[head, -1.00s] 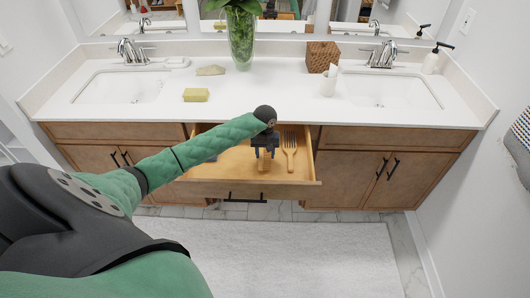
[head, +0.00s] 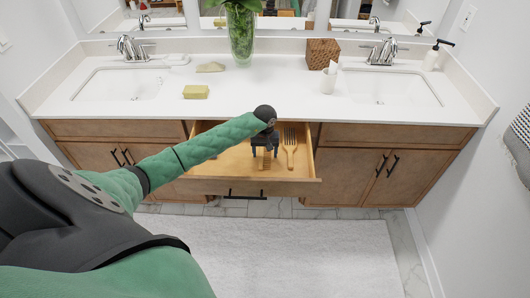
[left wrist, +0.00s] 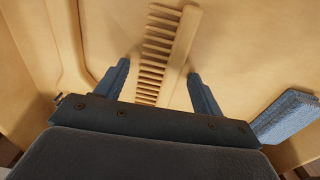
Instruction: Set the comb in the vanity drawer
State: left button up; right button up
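The wooden comb (left wrist: 170,55) lies in the open vanity drawer (head: 235,168), seen toothed side left in the left wrist view. In the head view a little of the comb (head: 264,161) shows under my left gripper (head: 264,156). In the left wrist view the fingers of my left gripper (left wrist: 158,88) are spread apart, one on each side of the comb with gaps between. The drawer floor (left wrist: 240,50) shows around the comb. My right gripper is not in view.
A wooden fork-shaped item (head: 290,148) lies in the drawer right of the comb. A blue-grey item (left wrist: 285,118) lies in the drawer too. The countertop (head: 275,100) above holds soap (head: 195,92), a plant vase (head: 241,35) and a woven box (head: 322,54).

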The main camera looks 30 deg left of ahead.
aim_at(265, 156)
pick_arm(q)
jog(key=shift+r, duration=0.15)
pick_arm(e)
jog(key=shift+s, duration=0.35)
pick_arm(q)
jog(key=shift+r, duration=0.75)
jog(key=shift+r+b, duration=0.65)
jog(key=shift+r, duration=0.3)
notch_tip(265, 156, up, 9)
jog(key=b, duration=0.3)
jog(key=shift+f, duration=0.2)
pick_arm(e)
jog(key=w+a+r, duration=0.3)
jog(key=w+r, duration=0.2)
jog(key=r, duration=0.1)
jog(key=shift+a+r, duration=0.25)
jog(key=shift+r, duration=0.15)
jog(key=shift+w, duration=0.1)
